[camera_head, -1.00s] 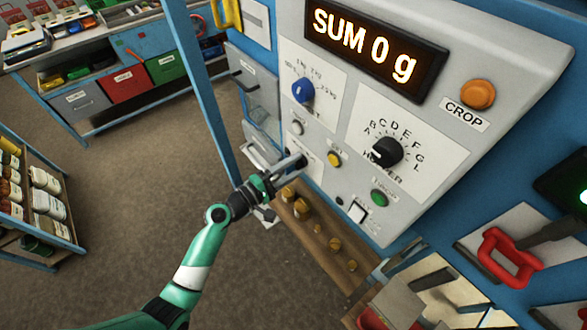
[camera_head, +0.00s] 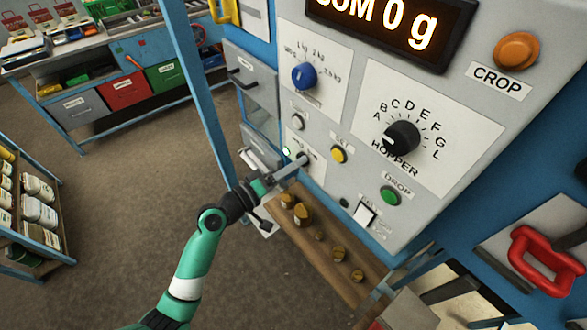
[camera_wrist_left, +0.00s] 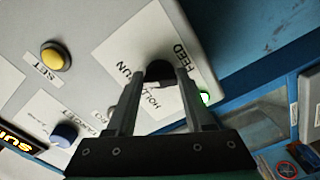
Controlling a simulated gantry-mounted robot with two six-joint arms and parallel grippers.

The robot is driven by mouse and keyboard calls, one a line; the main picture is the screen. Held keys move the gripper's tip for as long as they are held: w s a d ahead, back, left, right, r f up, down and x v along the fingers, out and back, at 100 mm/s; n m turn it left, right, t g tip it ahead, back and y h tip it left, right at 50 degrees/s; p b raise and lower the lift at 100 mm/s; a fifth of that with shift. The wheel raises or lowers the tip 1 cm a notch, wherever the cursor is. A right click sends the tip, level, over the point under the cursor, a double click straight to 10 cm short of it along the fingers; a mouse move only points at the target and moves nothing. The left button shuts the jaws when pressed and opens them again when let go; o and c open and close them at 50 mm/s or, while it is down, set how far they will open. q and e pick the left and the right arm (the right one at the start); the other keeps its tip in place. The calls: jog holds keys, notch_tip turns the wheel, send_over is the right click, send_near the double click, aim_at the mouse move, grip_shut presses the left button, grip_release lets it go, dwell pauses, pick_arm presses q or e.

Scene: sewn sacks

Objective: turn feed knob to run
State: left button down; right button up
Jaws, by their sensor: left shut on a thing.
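The feed knob (camera_wrist_left: 160,72) is a small black knob on a white plate lettered FEED, RUN and HOLD. My left gripper (camera_wrist_left: 160,82) has one finger on each side of it and is shut on it. In the head view the left gripper (camera_head: 298,163) reaches the lower left of the grey panel and hides most of the knob. I cannot tell exactly which word the knob points at. A small green lamp (camera_wrist_left: 205,98) beside the plate is lit, and it also shows in the head view (camera_head: 287,151). My right gripper is not in view.
The panel carries a blue knob (camera_head: 303,76), a black hopper knob (camera_head: 402,138), a yellow button (camera_head: 338,155), a green drop button (camera_head: 390,196) and an orange crop button (camera_head: 517,50). A wooden shelf with brass weights (camera_head: 302,214) lies below. A red handle (camera_head: 543,262) is at right.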

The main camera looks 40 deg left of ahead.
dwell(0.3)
pick_arm(q)
jog(key=shift+c, duration=1.4)
grip_release()
jog(key=s+a, duration=0.1)
jog(key=s, duration=1)
jog(key=shift+s, duration=0.3)
jog(key=shift+a, duration=0.1)
